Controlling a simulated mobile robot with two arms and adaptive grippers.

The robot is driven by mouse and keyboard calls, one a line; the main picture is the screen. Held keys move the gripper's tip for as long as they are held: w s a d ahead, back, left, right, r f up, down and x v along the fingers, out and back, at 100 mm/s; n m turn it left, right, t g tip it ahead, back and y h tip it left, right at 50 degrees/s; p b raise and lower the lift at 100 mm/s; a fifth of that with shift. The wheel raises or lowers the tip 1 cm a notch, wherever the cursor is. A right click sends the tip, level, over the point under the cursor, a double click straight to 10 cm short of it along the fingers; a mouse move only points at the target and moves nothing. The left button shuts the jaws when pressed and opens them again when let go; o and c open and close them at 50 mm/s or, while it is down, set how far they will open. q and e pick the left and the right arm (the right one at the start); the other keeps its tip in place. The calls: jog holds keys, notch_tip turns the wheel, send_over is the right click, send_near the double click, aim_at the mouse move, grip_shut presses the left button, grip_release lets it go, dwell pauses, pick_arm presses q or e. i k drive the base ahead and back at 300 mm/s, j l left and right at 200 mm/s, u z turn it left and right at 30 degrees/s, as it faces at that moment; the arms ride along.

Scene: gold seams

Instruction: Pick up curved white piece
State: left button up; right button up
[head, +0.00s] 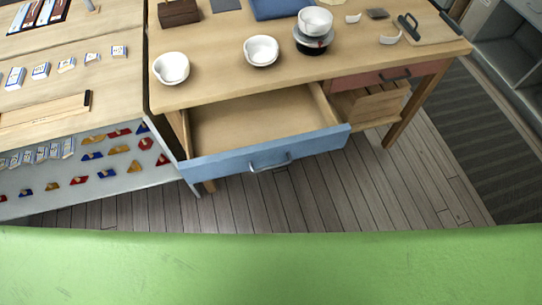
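White bowls (171,68) (261,51) stand along the table, and another bowl (315,20) sits on a dark round stand (313,45). A board with dark handles (430,27) is at right. The blue-fronted drawer (225,162) sticks out, open and empty.

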aim_at(385, 40)
jog(key=i+l+z, duration=0.3)
jog(key=i+l, duration=0.4)
jog(key=l, duration=0.3)
jog(key=i+l+z, duration=0.35)
jog(key=i+l, duration=0.45)
jog(key=l, duration=0.1)
